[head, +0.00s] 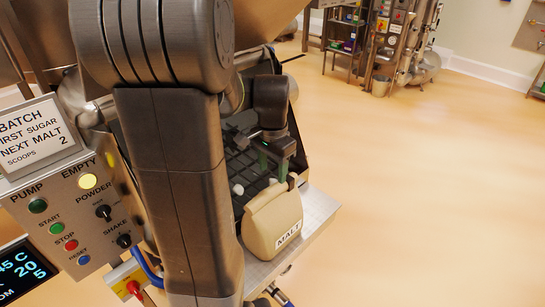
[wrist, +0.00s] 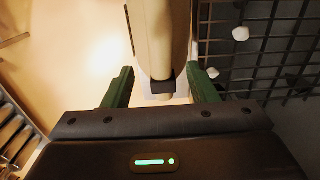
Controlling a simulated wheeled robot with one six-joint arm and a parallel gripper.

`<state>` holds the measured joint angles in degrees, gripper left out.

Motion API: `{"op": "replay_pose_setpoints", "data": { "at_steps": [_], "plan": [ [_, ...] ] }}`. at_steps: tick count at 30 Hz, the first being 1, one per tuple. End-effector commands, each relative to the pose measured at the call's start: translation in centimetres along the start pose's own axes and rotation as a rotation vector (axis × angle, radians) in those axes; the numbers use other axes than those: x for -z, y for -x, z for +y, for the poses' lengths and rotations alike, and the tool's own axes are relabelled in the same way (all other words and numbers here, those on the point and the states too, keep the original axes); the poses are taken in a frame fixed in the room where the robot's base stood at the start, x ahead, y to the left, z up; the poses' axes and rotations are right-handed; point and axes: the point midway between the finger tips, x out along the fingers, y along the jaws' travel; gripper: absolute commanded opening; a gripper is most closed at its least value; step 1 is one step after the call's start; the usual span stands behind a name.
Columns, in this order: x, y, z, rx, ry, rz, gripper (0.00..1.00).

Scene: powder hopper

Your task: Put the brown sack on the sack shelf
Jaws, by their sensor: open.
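A tan-brown sack (head: 272,222) labelled MALT stands upright on a light metal ledge (head: 318,212) beside the dark hopper grate. I cannot tell whether this ledge is the sack shelf. My gripper (head: 273,166) is open just above the sack's top, its green fingers pointing down. In the wrist view, the sack (wrist: 158,35) reaches down between the two green fingers of my gripper (wrist: 162,88), with a gap on each side. A dark piece sits at the sack's end there. My arm hides part of the hopper in the head view.
The hopper grate (head: 238,165) holds small white lumps. A control panel (head: 75,205) with buttons and a batch sign (head: 40,138) stands at left. The floor at right is clear.

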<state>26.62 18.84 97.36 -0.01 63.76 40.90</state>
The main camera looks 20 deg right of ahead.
Motion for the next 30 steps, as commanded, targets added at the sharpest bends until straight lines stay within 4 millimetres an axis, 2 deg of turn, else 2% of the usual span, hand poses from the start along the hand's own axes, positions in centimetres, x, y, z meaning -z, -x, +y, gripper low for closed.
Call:
{"op": "replay_pose_setpoints", "data": {
  "at_steps": [3, 6, 13, 23, 26, 30],
  "plan": [
    [0.1, 2.1, 0.0, 0.003, 0.0, 0.003, 0.53],
    [0.0, 3.2, 0.0, 0.001, 0.0, 0.001, 0.53],
    [0.0, 4.1, 0.0, -0.001, 0.0, -0.001, 0.53],
    [0.0, 3.6, 0.0, -0.001, 0.0, -0.001, 0.53],
    [-0.1, 2.5, 0.0, -0.003, 0.0, -0.003, 0.53],
    [-0.1, 0.1, 0.1, -0.004, 0.0, -0.005, 0.53]
  ]
}}
